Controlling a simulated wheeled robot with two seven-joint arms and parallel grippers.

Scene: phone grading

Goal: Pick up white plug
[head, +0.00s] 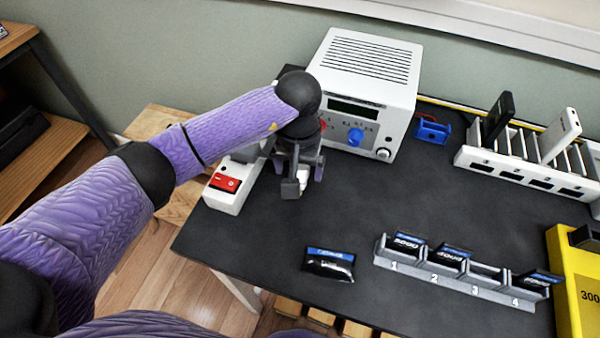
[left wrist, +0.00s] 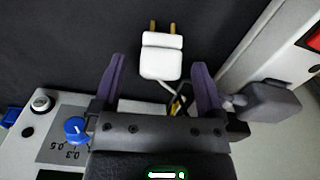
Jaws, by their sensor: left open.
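The white plug (left wrist: 160,62) lies on the dark mat in the left wrist view, its two brass pins pointing to the top of the picture and its cable running back toward the gripper. My left gripper (left wrist: 158,75) is open, with one purple finger on either side of the plug's body and a gap on both sides. In the head view my left gripper (head: 304,180) is low over the mat, in front of the white instrument. It hides most of the plug there; only a small white patch shows by the fingers. My right gripper is not in view.
A white power strip (head: 222,200) with a red switch stands just left of the gripper; a grey plug (left wrist: 270,101) sits at it. The white instrument (head: 398,92) is close behind. A black pouch (head: 329,264) and a numbered grey rack (head: 450,281) are at the front. The mat between is clear.

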